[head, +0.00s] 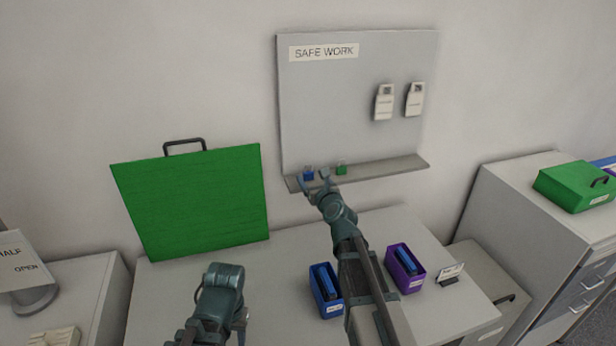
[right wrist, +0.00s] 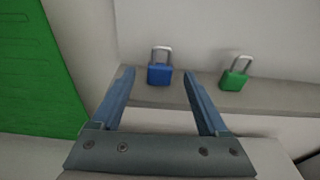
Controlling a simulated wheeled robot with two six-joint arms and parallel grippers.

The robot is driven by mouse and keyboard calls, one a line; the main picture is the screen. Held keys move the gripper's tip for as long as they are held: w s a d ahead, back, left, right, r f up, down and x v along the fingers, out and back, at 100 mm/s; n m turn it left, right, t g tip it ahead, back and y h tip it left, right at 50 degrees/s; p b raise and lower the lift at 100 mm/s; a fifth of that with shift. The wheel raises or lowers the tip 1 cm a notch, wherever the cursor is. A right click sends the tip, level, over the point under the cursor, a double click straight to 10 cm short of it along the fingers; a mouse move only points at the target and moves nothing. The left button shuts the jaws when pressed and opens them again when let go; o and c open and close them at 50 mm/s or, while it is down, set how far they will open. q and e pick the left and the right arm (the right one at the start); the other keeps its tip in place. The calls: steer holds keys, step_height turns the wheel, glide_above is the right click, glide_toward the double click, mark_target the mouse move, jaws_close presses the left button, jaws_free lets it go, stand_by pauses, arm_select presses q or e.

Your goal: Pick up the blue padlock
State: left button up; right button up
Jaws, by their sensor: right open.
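The blue padlock (head: 308,175) stands upright on the narrow shelf of the grey board. It also shows in the right wrist view (right wrist: 160,73), with its silver shackle up. My right gripper (head: 317,183) is open at the front of the shelf. In the right wrist view its two fingers (right wrist: 160,86) point toward the shelf, and the blue padlock appears between them, just beyond the tips. Nothing is held in it. My left arm shows low in the head view, but its fingertips cannot be made out.
A green padlock (head: 341,169) stands on the shelf (head: 390,167) to the right of the blue one. White tags (head: 384,102) hang on the board above. A green panel (head: 190,200) leans at left. Blue (head: 327,290) and purple (head: 405,267) bins stand on the bench below.

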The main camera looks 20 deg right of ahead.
arm_select(q)
steer(key=shift+w+f, duration=0.1)
steer(key=shift+w, duration=0.1)
arm_select(e)
steer(key=shift+w+f, duration=0.15)
steer(key=shift+w, duration=0.8)
steer(key=shift+s, duration=0.15)
jaws_close()
